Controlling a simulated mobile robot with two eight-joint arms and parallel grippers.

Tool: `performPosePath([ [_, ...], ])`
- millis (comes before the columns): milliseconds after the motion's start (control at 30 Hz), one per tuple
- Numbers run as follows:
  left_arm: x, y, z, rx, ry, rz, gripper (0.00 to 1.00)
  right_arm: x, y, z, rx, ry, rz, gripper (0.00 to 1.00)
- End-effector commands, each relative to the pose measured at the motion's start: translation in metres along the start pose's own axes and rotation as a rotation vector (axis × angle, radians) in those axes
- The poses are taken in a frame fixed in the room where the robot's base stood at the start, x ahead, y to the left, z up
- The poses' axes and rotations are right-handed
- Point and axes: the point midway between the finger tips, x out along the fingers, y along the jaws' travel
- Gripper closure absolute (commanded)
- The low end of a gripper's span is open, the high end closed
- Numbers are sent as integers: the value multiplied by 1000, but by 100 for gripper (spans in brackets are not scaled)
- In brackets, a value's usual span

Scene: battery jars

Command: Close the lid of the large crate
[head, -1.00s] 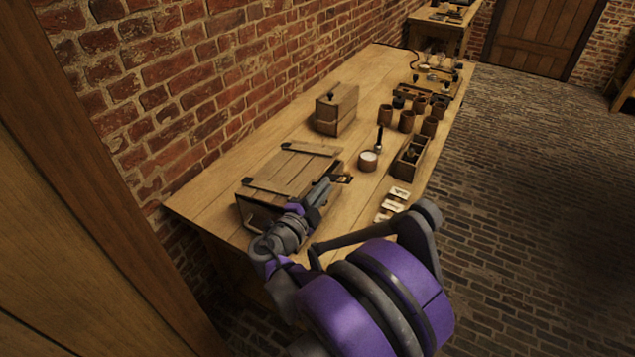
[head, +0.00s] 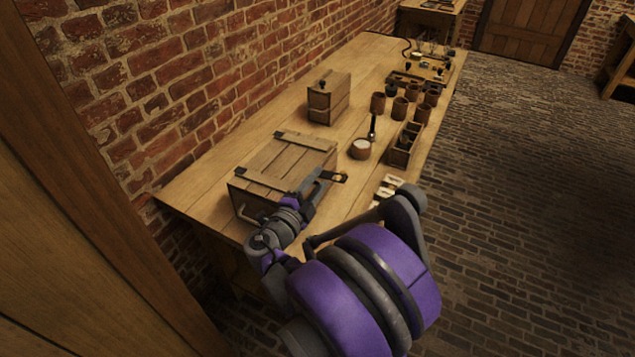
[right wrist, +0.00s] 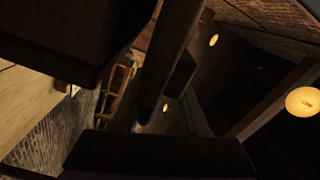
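The large crate (head: 250,203) is a wooden box at the near end of the table. Its plank lid (head: 285,160) lies over the top, flat or nearly flat, with dark hinge straps on the wall side. Whether a small gap is left under the front edge is hidden by my arm. A dark hasp with a brass piece (head: 340,176) sticks out at the lid's front edge. My right gripper (head: 321,179) is at that front edge, near the hasp; its fingers are too small to read. My left gripper is out of view.
A smaller wooden box (head: 328,98) stands behind the crate. A round white-topped jar (head: 361,149), a divided tray (head: 404,146), paper cards (head: 388,186) and several brown jars (head: 400,108) stand to the right. Brick wall lies left; the floor at right is clear.

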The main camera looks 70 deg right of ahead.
Motion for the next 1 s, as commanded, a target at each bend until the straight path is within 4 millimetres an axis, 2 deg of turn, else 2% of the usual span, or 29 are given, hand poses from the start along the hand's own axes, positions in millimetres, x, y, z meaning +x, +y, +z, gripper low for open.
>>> performPosePath([
  [233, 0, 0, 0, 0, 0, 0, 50, -1, 0, -1, -1, 1, 0, 58],
  [333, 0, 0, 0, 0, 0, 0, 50, -8, 0, 0, -1, -2, -1, 58],
  [800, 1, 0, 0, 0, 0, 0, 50, -89, 0, 1, 0, -6, -1, 58],
  [1000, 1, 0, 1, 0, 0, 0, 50, -106, 0, 1, 0, -2, -1, 58],
])
